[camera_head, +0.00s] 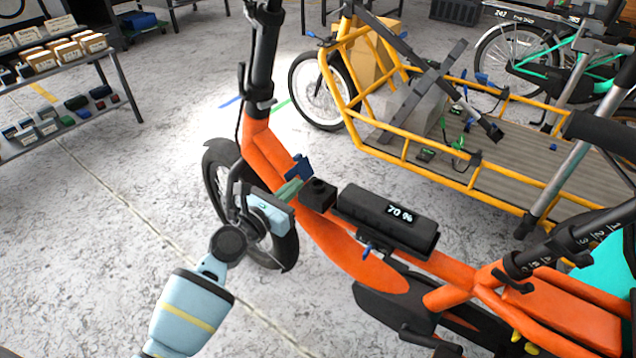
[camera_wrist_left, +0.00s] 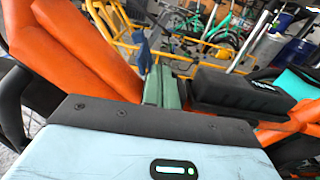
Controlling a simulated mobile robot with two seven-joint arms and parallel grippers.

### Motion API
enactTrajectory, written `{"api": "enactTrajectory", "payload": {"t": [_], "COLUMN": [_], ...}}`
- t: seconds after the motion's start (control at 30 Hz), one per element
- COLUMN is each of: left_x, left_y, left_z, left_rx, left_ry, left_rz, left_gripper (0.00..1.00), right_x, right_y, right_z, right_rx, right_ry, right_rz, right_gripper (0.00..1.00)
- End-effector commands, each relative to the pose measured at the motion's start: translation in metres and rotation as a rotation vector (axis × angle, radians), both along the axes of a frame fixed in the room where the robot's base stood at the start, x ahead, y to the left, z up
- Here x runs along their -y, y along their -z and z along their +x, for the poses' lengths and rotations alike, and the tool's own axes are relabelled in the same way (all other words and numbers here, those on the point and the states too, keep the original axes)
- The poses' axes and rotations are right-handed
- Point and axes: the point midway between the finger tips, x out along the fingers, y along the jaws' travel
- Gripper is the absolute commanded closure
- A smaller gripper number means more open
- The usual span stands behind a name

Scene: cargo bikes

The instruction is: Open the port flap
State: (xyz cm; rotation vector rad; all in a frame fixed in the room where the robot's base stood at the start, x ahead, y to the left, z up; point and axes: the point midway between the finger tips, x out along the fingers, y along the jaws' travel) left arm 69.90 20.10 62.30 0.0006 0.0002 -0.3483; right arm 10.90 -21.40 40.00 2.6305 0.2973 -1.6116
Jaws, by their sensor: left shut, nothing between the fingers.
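An orange cargo bike (camera_head: 352,250) stands in front of me. On its frame is a small black box (camera_head: 318,194), seemingly the port, beside the black battery (camera_head: 388,217) reading 70 %. A small blue piece (camera_head: 298,167), which looks like the port flap, stands raised at the box's far left side. It also shows in the left wrist view (camera_wrist_left: 145,50). My left gripper (camera_head: 291,189) is shut and empty, its green fingertips (camera_wrist_left: 163,88) close to the blue piece. I cannot tell whether they touch. The right gripper is out of view.
A blue lever (camera_head: 368,250) sits below the battery. A yellow cargo bike (camera_head: 400,150) stands behind. A shelf (camera_head: 122,75) with boxes is at left. The floor at lower left is clear.

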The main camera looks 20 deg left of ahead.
Motion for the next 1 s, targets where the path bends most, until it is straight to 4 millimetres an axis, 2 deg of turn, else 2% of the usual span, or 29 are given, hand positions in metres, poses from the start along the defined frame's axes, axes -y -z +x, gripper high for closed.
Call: {"api": "enactTrajectory", "payload": {"t": [1.0], "left_x": [-0.007], "left_y": [0.0], "left_z": [-0.069], "left_rx": [0.0], "left_ry": [0.0], "left_rz": [-0.001], "left_gripper": [1.0], "right_x": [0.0], "right_y": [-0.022], "right_z": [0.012], "right_rx": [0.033], "right_ry": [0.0], "right_rz": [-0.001], "right_gripper": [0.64]}}
